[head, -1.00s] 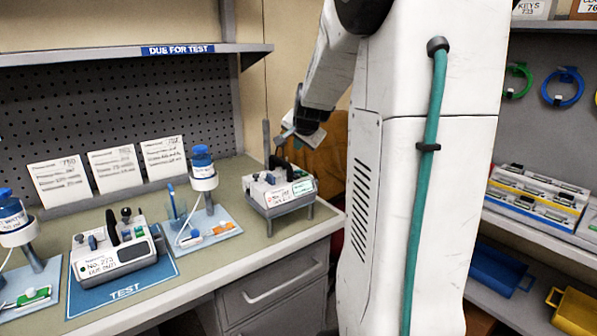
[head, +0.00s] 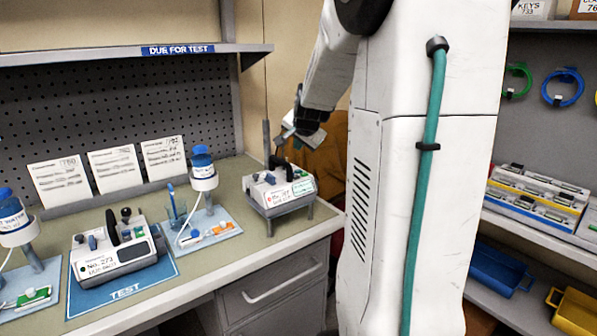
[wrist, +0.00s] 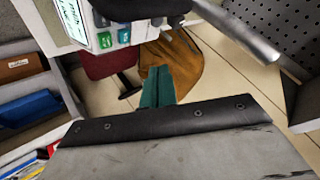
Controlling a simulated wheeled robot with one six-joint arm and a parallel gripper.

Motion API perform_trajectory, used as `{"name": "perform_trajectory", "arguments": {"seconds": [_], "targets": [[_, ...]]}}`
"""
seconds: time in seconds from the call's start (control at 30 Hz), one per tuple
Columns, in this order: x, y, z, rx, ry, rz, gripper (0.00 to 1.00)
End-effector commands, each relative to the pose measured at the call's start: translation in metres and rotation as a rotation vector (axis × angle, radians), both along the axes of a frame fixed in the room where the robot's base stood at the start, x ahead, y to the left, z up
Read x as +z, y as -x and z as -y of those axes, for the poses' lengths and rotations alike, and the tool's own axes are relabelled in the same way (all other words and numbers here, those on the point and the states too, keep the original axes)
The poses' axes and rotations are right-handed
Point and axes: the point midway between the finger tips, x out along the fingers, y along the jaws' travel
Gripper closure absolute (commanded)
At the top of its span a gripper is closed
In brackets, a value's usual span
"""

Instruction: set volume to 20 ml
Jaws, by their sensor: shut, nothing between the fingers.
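A white pump (head: 270,190) sits on a grey stand at the right end of the bench. It has a label, a small green screen and dark parts on top; the writing is too small to read. My gripper (head: 284,135) is above the pump, shut and empty. In the wrist view, the teal fingers of my gripper (wrist: 157,87) are together. The pump's side (wrist: 88,30) shows at the upper left there, with a screen (wrist: 72,17) and green and teal buttons (wrist: 115,38). The fingers appear apart from the buttons. The volume reading cannot be made out.
Another pump (head: 112,250) stands on a blue TEST mat (head: 125,291) at the left. A bottle stand (head: 203,180) stands between the pumps. A grey rod (wrist: 240,30) is close at the upper right in the wrist view. Shelves with trays (head: 495,266) are at the right.

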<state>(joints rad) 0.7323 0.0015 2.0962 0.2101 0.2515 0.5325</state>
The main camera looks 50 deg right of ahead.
Motion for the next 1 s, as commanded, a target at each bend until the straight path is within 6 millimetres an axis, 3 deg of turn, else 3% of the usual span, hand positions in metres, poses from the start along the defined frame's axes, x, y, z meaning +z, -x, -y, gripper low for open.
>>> {"name": "perform_trajectory", "arguments": {"seconds": [0.2,0.4,1.0], "targets": [[-0.031,0.000,0.000,0.001,-0.002,-0.001,1.00],[-0.045,0.000,0.000,0.001,0.001,0.000,1.00],[-0.049,0.000,0.000,0.000,0.001,0.000,1.00]]}}
